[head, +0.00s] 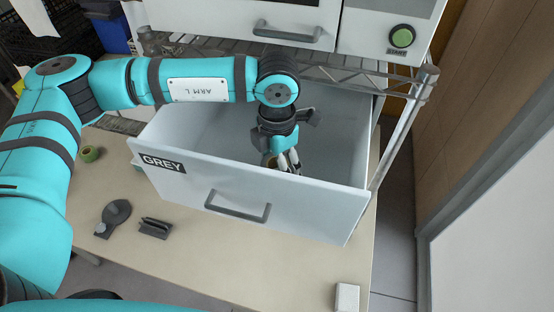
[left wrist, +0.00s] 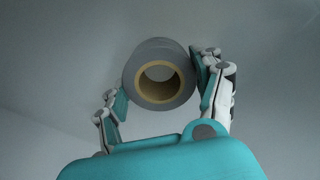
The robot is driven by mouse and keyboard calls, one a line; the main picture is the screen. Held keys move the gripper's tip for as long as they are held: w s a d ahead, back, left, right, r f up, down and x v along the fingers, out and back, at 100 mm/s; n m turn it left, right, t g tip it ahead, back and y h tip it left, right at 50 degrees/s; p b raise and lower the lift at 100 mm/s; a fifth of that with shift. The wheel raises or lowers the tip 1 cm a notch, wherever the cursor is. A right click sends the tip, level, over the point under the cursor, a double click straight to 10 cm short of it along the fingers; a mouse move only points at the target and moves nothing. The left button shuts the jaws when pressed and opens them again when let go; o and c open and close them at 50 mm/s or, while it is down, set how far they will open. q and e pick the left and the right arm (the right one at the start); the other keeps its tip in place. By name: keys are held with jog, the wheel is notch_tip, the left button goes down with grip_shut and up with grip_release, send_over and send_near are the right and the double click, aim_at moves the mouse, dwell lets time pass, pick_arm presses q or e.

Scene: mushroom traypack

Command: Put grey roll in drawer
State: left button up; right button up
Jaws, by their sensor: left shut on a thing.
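The open drawer (head: 185,190), a pale box with a "GREY" label and a dark handle, stands pulled out over the table. My left gripper (head: 284,164) reaches down inside it, between its walls. In the left wrist view, the grey roll (left wrist: 133,80) has a tan cardboard core and sits between my left gripper's fingers (left wrist: 163,85), which are shut on it. In the head view the roll is mostly hidden by the gripper; a bit of tan shows beside the fingers. I cannot tell whether the roll touches the drawer floor. My right gripper is not in view.
A green roll (head: 90,154) lies on the table (head: 290,270) left of the drawer. Dark items (head: 155,228) lie in front of the drawer, and a small white block (head: 347,297) is near the front right. A white machine (head: 300,20) and wire rack (head: 423,85) stand behind.

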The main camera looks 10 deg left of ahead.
pick_arm(q)
jog(key=shift+d+f, duration=0.1)
jog(key=shift+f, duration=0.05)
jog(key=o, duration=1.2)
